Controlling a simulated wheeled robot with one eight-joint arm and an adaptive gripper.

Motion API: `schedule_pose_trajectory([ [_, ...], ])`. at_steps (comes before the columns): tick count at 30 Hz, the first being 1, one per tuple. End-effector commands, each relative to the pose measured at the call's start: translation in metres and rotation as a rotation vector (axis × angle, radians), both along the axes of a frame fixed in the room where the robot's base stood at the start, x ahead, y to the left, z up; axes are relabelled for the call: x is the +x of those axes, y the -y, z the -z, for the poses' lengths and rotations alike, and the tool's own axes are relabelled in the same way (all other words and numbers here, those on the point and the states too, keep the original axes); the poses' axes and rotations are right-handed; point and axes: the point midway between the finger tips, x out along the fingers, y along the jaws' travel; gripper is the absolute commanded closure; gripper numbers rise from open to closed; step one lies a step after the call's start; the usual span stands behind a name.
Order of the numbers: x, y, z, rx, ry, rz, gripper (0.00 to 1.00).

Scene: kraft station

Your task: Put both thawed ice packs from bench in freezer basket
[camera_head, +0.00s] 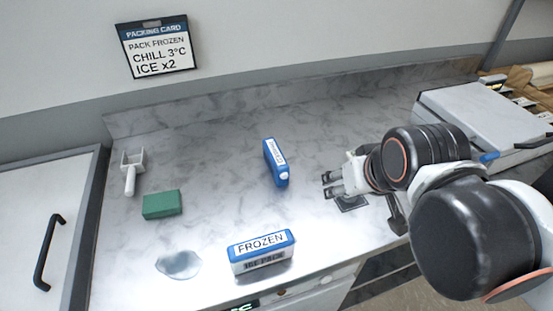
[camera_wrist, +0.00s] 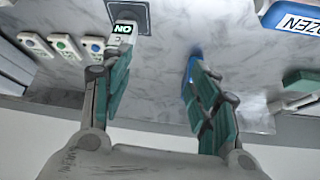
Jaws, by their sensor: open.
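One blue ice pack (camera_head: 270,152) with a white label and pale cap stands on the bench left of my gripper (camera_head: 327,185). In the wrist view, this pack (camera_wrist: 189,92) shows partly behind the right finger. A second blue-and-white ice pack (camera_head: 262,252), labelled FROZEN ICE PACK, lies near the bench's front edge; its corner shows in the wrist view (camera_wrist: 296,18). My gripper is open and apart from the second pack; I cannot tell whether the right finger touches the first. I cannot make out a freezer basket.
A green block (camera_head: 162,204), a white scoop (camera_head: 130,172) and a clear puddle (camera_head: 179,264) lie on the left. A lidded panel with a black handle (camera_head: 50,252) is at far left. A grey-topped box (camera_head: 475,108) stands right. A dark square (camera_head: 352,203) lies under my gripper.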

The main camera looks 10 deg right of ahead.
Motion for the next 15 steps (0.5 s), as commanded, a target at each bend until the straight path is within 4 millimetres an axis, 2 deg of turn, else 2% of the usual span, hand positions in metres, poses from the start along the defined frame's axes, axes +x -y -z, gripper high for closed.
schedule_pose_trajectory([
  [8,0.018,-0.007,-0.019,0.000,-0.042,-0.017,0.45],
  [15,0.049,-0.020,-0.041,-0.003,-0.108,-0.045,0.45],
])
